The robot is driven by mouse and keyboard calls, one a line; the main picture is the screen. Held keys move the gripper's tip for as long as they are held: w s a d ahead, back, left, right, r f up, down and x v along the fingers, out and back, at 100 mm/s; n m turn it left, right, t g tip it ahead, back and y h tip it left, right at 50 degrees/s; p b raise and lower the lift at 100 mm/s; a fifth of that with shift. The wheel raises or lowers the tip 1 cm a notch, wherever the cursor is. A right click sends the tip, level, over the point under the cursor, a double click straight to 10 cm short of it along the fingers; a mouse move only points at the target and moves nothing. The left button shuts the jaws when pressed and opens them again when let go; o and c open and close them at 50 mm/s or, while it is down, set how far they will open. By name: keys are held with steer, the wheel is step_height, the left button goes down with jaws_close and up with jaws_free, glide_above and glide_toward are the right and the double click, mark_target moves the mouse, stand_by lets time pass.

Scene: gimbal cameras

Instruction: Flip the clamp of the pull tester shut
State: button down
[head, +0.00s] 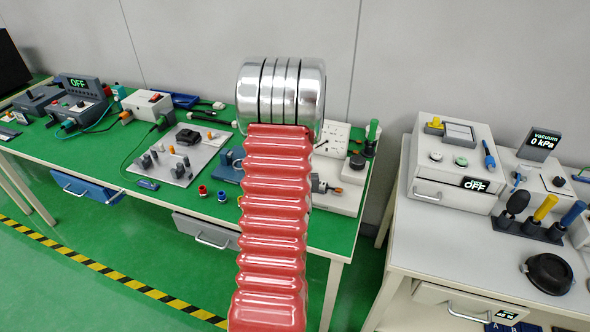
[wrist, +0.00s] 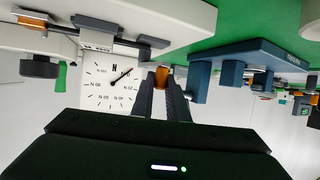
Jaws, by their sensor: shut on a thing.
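In the wrist view, which looks upside down, the pull tester's white dial (wrist: 108,82) with N markings sits left of my gripper (wrist: 162,86). The gripper's two dark fingers are closed together on a small orange piece, which looks like the clamp's lever grip (wrist: 161,74). Its lower part is hidden between the fingertips. In the head view the white pull tester (head: 340,198) stands at the right end of the green bench, partly hidden by my red arm. My gripper is hidden there. I cannot tell the clamp's exact angle.
A blue block-like fixture (wrist: 240,62) stands close to the right of the fingers in the wrist view. A grey plate with posts (head: 178,163) lies left on the bench (head: 125,170). A second bench with a vacuum unit (head: 540,143) stands right, across a gap.

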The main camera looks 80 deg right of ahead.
steer(key=shift+s+a+n+t+y, duration=0.1)
steer(key=shift+s+n+t+y, duration=0.25)
steer(key=shift+n+t, duration=0.45)
steer(key=shift+s+n+t+y, duration=0.15)
steer(key=shift+s+n+t, duration=0.25)
steer(key=shift+n+t, duration=0.35)
steer(key=shift+t, duration=0.25)
steer(key=c, duration=1.7)
jaws_free()
steer(key=shift+s+a, duration=0.1)
steer(key=shift+a, duration=0.05)
steer(key=v, duration=1.3)
steer(key=shift+s+a+r, duration=0.1)
steer(key=shift+s+r, duration=0.05)
steer(key=shift+r, duration=0.15)
